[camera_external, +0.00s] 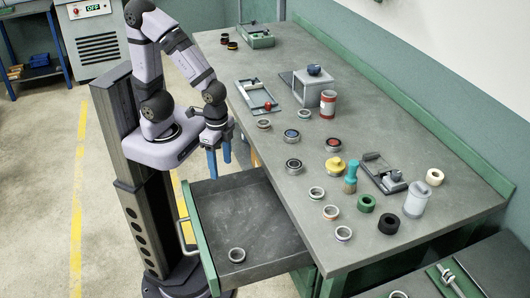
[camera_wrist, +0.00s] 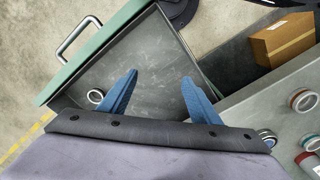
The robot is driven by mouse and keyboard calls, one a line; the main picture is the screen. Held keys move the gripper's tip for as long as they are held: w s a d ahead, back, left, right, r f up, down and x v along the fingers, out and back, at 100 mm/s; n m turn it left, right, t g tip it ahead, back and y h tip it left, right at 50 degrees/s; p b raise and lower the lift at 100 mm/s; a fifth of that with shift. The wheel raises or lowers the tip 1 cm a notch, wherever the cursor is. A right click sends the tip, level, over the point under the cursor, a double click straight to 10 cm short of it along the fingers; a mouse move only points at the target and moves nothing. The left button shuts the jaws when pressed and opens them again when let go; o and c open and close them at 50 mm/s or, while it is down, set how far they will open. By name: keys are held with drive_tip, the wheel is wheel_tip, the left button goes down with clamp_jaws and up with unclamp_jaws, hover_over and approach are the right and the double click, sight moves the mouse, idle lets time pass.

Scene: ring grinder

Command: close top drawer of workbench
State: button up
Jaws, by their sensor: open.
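The top drawer (camera_external: 235,207) of the workbench (camera_external: 400,228) is pulled out toward the left, with a green front and a pale bar handle (camera_external: 184,232). One ring (camera_external: 236,255) lies inside it. In the wrist view, my gripper (camera_wrist: 160,85) shows over the open drawer (camera_wrist: 165,115), with the handle (camera_wrist: 78,37) at the upper left and the ring (camera_wrist: 96,96) near the left finger. No contact between fingers and drawer is visible.
In the wrist view, a cardboard box (camera_wrist: 283,38) lies beyond the drawer.

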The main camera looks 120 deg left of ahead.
drive_tip(key=c, duration=1)
drive_tip(key=shift+w+d, duration=0.15)
drive_tip(key=shift+d, duration=0.05)
clamp_jaws()
drive_tip(key=w+d+f+m+y+b, duration=0.1)
drive_tip(key=w+d+m, duration=0.2)
drive_tip(key=d+m, duration=0.5)
drive_tip(key=w+d+f+m+y+b, duration=0.1)
drive_tip(key=w+d+m+b, duration=0.15)
drive_tip(key=d+m, duration=0.6)
drive_tip(key=s+d+f+m+t+y+b, duration=0.1)
drive_tip(key=s+d+m+t, duration=0.3)
drive_tip(key=d+m, duration=1)
drive_tip(key=w+a+f+n+p, duration=0.2)
drive_tip(key=w+f+n, duration=0.1)
drive_tip(key=f, duration=0.6)
drive_tip(key=shift+w+a+f+g, duration=0.35)
drive_tip(key=shift+w+a+g, duration=0.05)
drive_tip(key=shift+w, duration=0.15)
